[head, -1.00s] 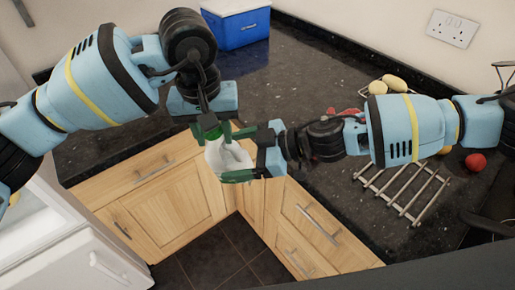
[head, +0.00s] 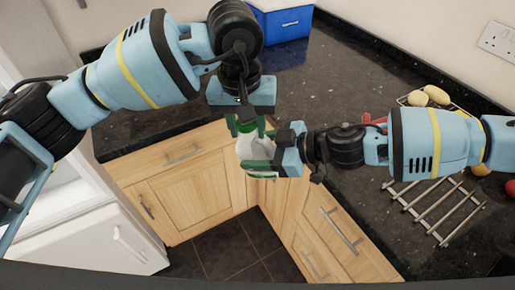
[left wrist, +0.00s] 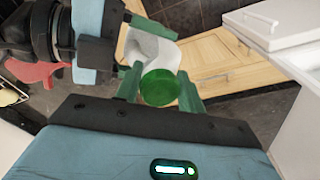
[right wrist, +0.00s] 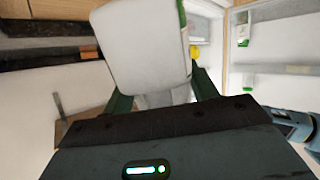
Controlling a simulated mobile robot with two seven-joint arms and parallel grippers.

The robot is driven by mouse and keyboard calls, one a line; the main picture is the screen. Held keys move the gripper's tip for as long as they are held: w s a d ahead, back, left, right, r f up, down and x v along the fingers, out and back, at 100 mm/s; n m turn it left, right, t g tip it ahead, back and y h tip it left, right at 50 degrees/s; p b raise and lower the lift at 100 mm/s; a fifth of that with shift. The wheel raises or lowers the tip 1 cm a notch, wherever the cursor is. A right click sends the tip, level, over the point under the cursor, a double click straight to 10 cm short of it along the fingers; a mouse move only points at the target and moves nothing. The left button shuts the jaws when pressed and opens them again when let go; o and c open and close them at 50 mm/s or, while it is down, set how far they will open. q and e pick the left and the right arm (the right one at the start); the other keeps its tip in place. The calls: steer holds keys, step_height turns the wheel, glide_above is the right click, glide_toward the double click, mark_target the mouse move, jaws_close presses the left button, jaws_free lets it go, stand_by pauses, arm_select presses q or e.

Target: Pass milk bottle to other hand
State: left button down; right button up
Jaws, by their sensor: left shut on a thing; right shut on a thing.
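The white milk bottle (head: 248,153) with a green cap hangs in the air in front of the counter corner, held by both grippers. My left gripper (head: 246,127) reaches down from above and is shut around the cap end; the green cap (left wrist: 160,87) sits between its fingers in the left wrist view. My right gripper (head: 262,156) comes in from the right and is shut on the bottle's body. The white body (right wrist: 150,50) fills the upper middle of the right wrist view, partly hiding the fingers.
The dark granite counter (head: 330,75) runs behind and to the right. A blue box (head: 282,20) stands at the back. A metal rack (head: 435,208) and yellow fruit (head: 432,95) lie at right. Wooden cabinets (head: 190,190) and a white open-doored appliance (head: 100,235) are below.

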arm_select(q)
steer(key=c, duration=0.8)
jaws_free()
step_height(320, 180, up, 12)
steer(key=shift+s+a, duration=0.3)
steer(key=shift+s, duration=0.1)
